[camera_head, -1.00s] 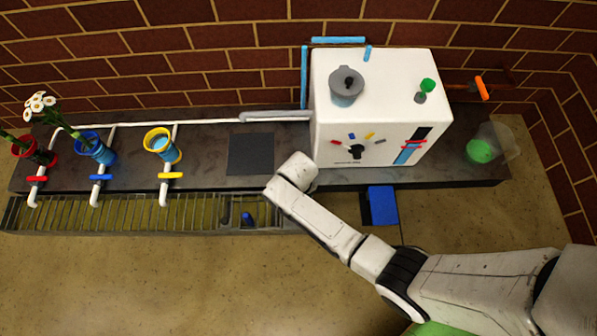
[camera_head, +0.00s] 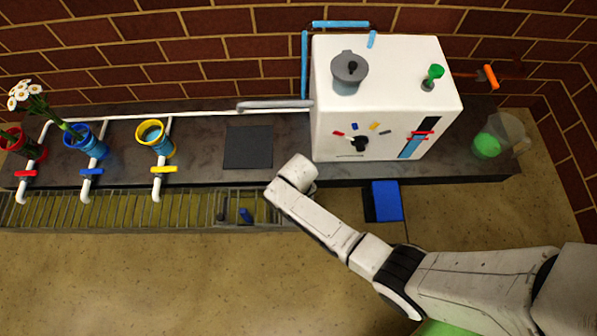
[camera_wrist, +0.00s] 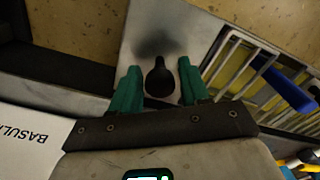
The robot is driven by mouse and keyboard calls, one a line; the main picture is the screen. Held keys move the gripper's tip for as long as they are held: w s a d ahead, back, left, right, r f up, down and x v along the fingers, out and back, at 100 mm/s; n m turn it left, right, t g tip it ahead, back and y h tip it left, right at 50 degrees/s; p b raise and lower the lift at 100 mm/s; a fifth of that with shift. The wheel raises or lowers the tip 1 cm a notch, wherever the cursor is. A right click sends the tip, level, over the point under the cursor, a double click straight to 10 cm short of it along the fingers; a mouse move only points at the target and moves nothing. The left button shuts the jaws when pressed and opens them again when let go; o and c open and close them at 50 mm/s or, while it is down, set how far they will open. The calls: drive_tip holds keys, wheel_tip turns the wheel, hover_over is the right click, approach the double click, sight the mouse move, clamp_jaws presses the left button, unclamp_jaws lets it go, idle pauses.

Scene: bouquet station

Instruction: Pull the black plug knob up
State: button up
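The black plug knob (camera_wrist: 160,80) stands on a pale metal plate (camera_wrist: 150,25) in the wrist view, with a dark shadow beside it. My gripper (camera_wrist: 160,88) has two green fingers, one on each side of the knob. The fingers are apart, with a visible gap between each finger and the knob. How far down the fingers reach along the knob I cannot tell. In the head view my wrist hangs over the right end of the grated trough (camera_head: 130,208) and hides the knob and the fingers.
The slatted grate holds a blue piece (camera_wrist: 287,90), close right of my gripper. A blue block (camera_head: 386,201) is right of my wrist.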

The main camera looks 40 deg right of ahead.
drive_tip(key=c, duration=0.5)
drive_tip(key=shift+c, duration=0.2)
drive_tip(key=shift+r+p, duration=1.65)
drive_tip(key=shift+p, duration=0.15)
drive_tip(key=o, duration=0.9)
drive_tip(key=shift+f, duration=0.1)
drive_tip(key=shift+c, duration=0.2)
wheel_tip(320, 180, up, 9)
drive_tip(key=p, duration=0.9)
